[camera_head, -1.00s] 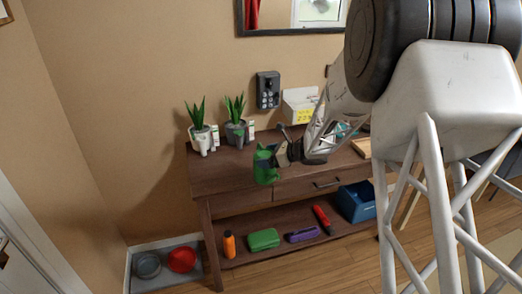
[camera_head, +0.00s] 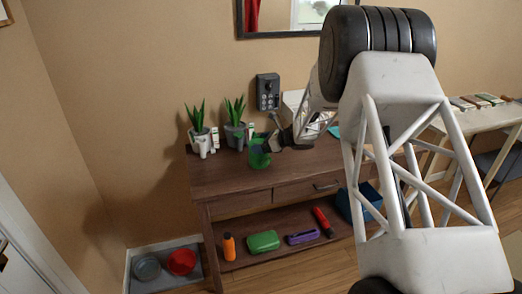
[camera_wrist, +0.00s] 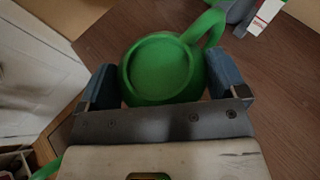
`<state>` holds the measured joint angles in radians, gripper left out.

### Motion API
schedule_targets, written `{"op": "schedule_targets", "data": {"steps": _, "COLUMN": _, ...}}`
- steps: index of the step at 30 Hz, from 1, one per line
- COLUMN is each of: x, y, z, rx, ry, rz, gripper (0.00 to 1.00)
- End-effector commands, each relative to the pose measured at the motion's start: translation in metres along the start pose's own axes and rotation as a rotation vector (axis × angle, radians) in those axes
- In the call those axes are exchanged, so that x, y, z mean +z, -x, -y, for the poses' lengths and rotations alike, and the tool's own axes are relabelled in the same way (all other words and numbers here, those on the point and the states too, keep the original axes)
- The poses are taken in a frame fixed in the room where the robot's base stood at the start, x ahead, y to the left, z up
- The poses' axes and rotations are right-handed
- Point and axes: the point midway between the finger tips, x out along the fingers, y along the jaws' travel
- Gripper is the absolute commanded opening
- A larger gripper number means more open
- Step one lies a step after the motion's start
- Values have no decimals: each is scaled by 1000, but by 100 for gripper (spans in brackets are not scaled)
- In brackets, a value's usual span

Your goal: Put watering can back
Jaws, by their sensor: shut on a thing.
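The green watering can (camera_head: 258,152) is at the top of the brown console table (camera_head: 225,178), near its left part and in front of the two potted plants. In the wrist view the can (camera_wrist: 160,70) shows its round green body, with a handle curving to the upper right. My gripper (camera_head: 272,145) is shut on the can, and its two blue-grey fingers (camera_wrist: 165,85) press on either side of the body. I cannot tell whether the can's base touches the table top.
Potted plants (camera_head: 202,140) and (camera_head: 236,134) stand at the back left of the table top. The lower shelf holds an orange bottle (camera_head: 229,247), a green case (camera_head: 263,241), a purple item (camera_head: 302,237), a red item (camera_head: 323,221) and a blue bin (camera_head: 366,203). The front left table top is clear.

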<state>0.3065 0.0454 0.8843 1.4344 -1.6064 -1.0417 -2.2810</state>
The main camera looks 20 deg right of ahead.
Motion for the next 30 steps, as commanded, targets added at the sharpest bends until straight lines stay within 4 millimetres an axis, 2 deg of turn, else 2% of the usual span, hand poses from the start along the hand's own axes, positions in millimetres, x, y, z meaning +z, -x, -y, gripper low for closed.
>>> {"op": "schedule_targets", "data": {"steps": 5, "x": 1, "y": -4, "z": 7, "rx": 0, "ry": 1, "rz": 0, "gripper": 49}}
{"op": "schedule_targets", "data": {"steps": 16, "x": 0, "y": -5, "z": 7, "rx": -1, "ry": 0, "rz": 0, "gripper": 49}}
{"op": "schedule_targets", "data": {"steps": 27, "x": -29, "y": -16, "z": 7, "rx": -1, "ry": -1, "rz": 0, "gripper": 49}}
{"op": "schedule_targets", "data": {"steps": 30, "x": -31, "y": -17, "z": 7, "rx": -1, "ry": 0, "rz": 0, "gripper": 49}}
